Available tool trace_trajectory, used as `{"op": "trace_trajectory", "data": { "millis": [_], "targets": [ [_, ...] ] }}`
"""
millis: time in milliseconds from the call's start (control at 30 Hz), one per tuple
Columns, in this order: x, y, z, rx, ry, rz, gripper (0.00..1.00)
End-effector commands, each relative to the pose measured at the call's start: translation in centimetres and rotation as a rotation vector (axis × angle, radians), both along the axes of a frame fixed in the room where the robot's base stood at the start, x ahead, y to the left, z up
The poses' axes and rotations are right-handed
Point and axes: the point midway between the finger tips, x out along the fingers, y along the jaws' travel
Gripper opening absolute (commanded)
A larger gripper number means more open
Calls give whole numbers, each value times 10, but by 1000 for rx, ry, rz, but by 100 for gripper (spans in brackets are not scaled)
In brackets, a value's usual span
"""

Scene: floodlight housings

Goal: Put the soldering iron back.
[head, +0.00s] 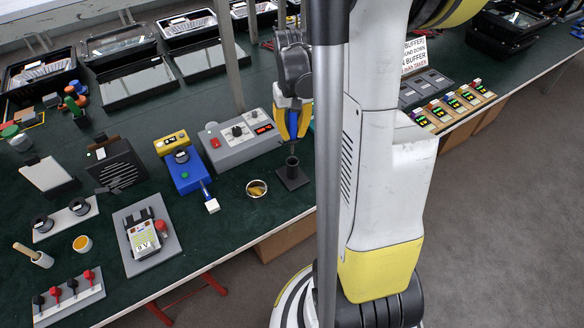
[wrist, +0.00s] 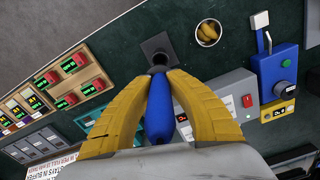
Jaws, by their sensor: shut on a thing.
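My gripper (head: 293,128) is shut on the soldering iron, with a yellow finger on each side of its blue handle. The blue handle (wrist: 159,108) shows between the fingers in the wrist view. The iron is roughly upright and points down at the iron stand (head: 292,178), a dark tube on a square base. In the wrist view the stand (wrist: 156,44) lies just beyond the fingertips. The iron's tip is at or just above the tube mouth; I cannot tell whether it is inside. The grey soldering station (head: 240,138) with knobs and a red display stands left of the gripper.
A small cup of brass wool (head: 257,188) stands left of the stand. A blue and yellow device (head: 183,165) with a lever is further left. Red-buttoned modules (wrist: 75,80) lie on the left in the wrist view. The table's front edge is close to the stand.

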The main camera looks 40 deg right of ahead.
Motion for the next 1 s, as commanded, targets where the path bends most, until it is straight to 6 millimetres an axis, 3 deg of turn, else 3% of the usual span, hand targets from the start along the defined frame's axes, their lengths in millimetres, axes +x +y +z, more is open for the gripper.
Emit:
{"op": "trace_trajectory", "data": {
  "millis": [33,200,367,600,1000],
  "targets": [
    [0,-1,-15,0,0,-2,0],
    [0,-1,-46,0,0,-1,0],
    [0,0,-58,0,0,0,0],
    [0,0,-90,0,0,0,0],
    [0,0,-95,0,0,0,0]
  ]
}}
